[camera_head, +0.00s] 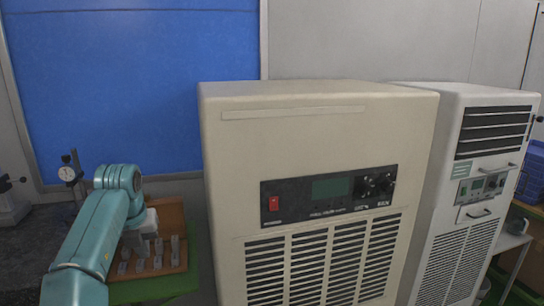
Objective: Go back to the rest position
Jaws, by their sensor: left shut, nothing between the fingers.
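My left arm comes in from the lower left, teal, with its wrist bent over at the top. My left gripper (143,243) is grey-white and points down over a brown rack. It is shut with nothing in it. The arm partly hides the gripper and the rack. I cannot tell whether the fingertips touch the rack. My right gripper is not in view.
The brown rack (172,212) holds several small grey blocks on a green surface (165,287). A beige cabinet (310,145) with a panel and vents stands close on its right. A white cabinet (462,215) is further right. A dial gauge (67,174) stands behind the arm.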

